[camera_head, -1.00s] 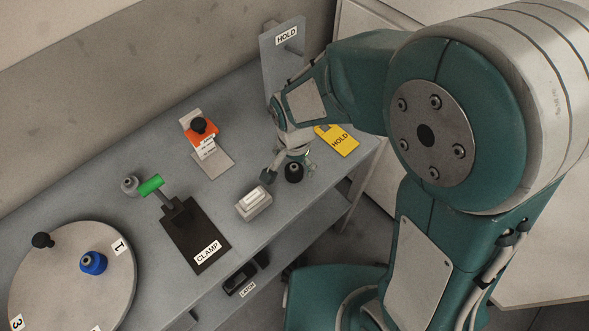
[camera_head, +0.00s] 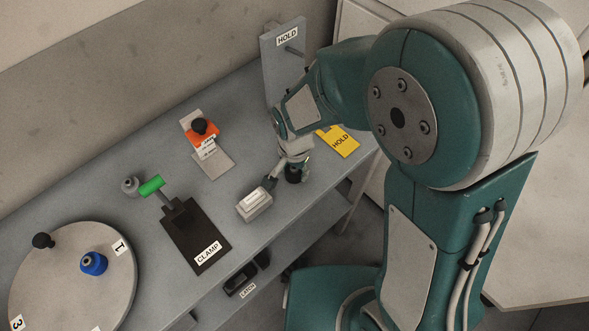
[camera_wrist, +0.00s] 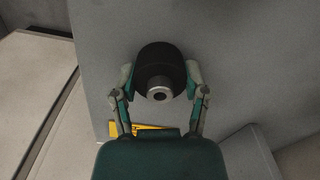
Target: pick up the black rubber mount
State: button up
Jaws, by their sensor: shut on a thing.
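The black rubber mount (camera_wrist: 158,62) is a dark round body with a metal collar and a hole in its end. It stands on the grey bench, near the front right edge. In the head view the mount (camera_head: 294,177) is mostly hidden by my gripper (camera_head: 291,168). In the wrist view my gripper (camera_wrist: 160,82) has one finger on each side of the mount, and both press against it. My gripper is shut on the mount. I cannot tell any gap between the mount and the bench.
A small grey block (camera_head: 254,205) stands just left of the mount. A yellow HOLD tag (camera_head: 339,141) lies behind it, near an upright HOLD plate (camera_head: 284,65). The CLAMP plate (camera_head: 196,236), orange-topped stand (camera_head: 200,131) and round turntable (camera_head: 60,295) are further left.

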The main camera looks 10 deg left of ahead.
jog(key=shift+r, duration=0.4)
notch_tip(320, 180, up, 3)
jog(key=shift+s+a+f, duration=0.1)
jog(key=shift+s+f, duration=0.05)
jog(key=s+d+r, duration=0.1)
jog(key=s+r, duration=0.8)
jog(key=s, duration=0.4)
jog(key=shift+s+d+r, duration=0.15)
jog(key=shift+s+r, duration=0.05)
jog(key=shift+s, duration=0.15)
